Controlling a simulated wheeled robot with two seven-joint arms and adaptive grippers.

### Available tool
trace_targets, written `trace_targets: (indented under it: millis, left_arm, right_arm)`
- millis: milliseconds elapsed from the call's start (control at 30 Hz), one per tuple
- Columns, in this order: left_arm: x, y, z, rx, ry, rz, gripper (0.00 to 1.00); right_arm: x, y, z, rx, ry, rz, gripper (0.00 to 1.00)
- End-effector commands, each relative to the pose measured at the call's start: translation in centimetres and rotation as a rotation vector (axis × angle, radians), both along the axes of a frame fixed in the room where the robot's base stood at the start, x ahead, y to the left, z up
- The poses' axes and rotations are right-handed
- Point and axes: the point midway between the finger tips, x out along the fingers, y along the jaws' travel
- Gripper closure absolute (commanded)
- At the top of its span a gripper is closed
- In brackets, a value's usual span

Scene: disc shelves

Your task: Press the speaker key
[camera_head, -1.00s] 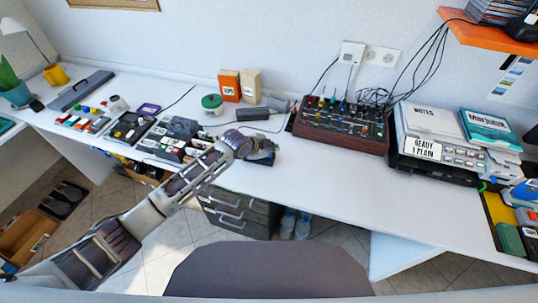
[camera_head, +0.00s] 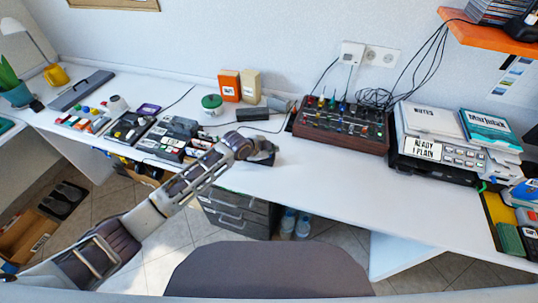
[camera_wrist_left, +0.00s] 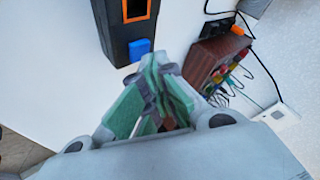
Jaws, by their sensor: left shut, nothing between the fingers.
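In the left wrist view, a black box-shaped device (camera_wrist_left: 119,35) with an orange-framed dark window lies on the white desk. A blue key (camera_wrist_left: 139,50) is on its near end. No label is readable, so I cannot tell whether this is the speaker key. My left gripper (camera_wrist_left: 155,66) is shut and empty, its green-padded fingertips together beside the blue key; whether they touch it I cannot tell. In the head view my left gripper (camera_head: 266,150) is over the desk's front middle, and the device is mostly hidden behind it. My right gripper is not in view.
A wooden-sided mixer (camera_head: 340,138) with coloured knobs and cables stands right of the gripper. A label device (camera_head: 437,150) is further right. Several button boxes (camera_head: 130,128) lie left. A green-lidded jar (camera_head: 212,103) stands behind.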

Motion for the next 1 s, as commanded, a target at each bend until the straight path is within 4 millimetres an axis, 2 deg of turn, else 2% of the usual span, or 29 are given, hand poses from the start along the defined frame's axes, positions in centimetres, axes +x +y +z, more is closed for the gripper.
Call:
trace_targets:
  millis: [533,1000]
  left_arm:
    - [0.0,0.0,-0.2,0.0,0.0,0.0,1.0]
    - [0.0,0.0,-0.6,0.0,0.0,0.0,1.0]
  right_arm:
    - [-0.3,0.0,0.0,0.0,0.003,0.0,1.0]
    - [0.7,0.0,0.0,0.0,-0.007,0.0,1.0]
